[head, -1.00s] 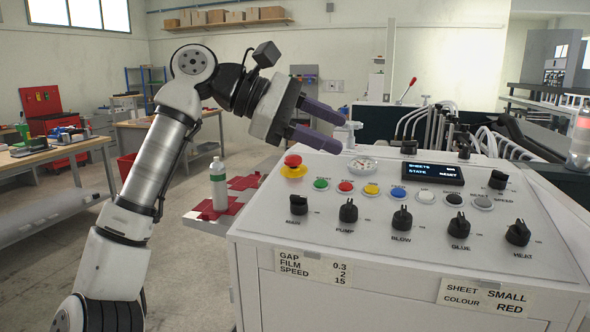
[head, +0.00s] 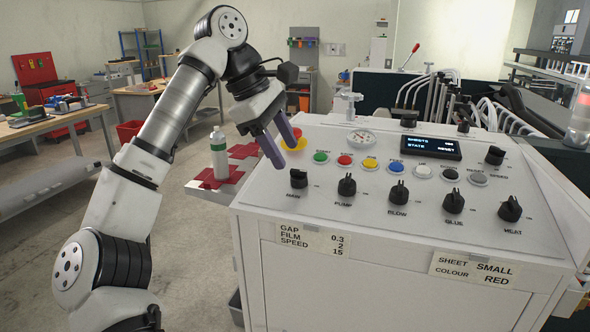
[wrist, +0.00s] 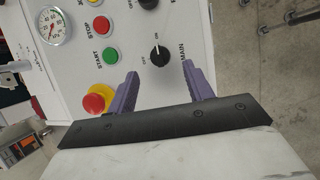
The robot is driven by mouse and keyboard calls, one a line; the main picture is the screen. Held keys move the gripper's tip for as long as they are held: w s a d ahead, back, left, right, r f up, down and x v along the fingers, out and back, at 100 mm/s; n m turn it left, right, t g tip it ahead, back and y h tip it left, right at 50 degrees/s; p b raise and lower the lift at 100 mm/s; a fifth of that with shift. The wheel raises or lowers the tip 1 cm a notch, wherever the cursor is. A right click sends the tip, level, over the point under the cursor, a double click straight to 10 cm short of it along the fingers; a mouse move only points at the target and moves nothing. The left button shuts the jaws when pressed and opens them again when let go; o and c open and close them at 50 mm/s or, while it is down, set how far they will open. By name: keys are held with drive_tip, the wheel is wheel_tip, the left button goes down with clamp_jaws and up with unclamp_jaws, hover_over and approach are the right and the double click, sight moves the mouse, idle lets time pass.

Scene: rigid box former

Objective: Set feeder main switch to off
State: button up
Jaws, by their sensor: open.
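The main switch (head: 298,179) is a black rotary knob labelled MAIN at the left end of the knob row on the sloped white panel. In the wrist view the knob (wrist: 159,53) carries a pale mark, with OFF and ON printed beside it; I cannot tell surely which one it is set to. My gripper (head: 284,156) is open and empty, with its two purple fingers pointing down towards the panel, just above and to the left of the knob. In the wrist view the knob lies ahead, between the lines of the fingers (wrist: 160,71), and looks apart from them.
The red emergency stop (wrist: 97,98) on its yellow base sits close to one finger. A green start button (head: 320,158) and red stop button (head: 345,161) are near. The pump knob (head: 346,185) stands to the right. A bottle (head: 219,155) stands on the side shelf.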

sight(295, 170)
drive_tip(key=p+x, duration=0.1)
drive_tip(key=x, duration=0.4)
drive_tip(key=shift+d+f, duration=0.15)
drive_tip(key=shift+f, duration=0.2)
drive_tip(key=shift+c, duration=0.2)
drive_tip(key=c, duration=0.9)
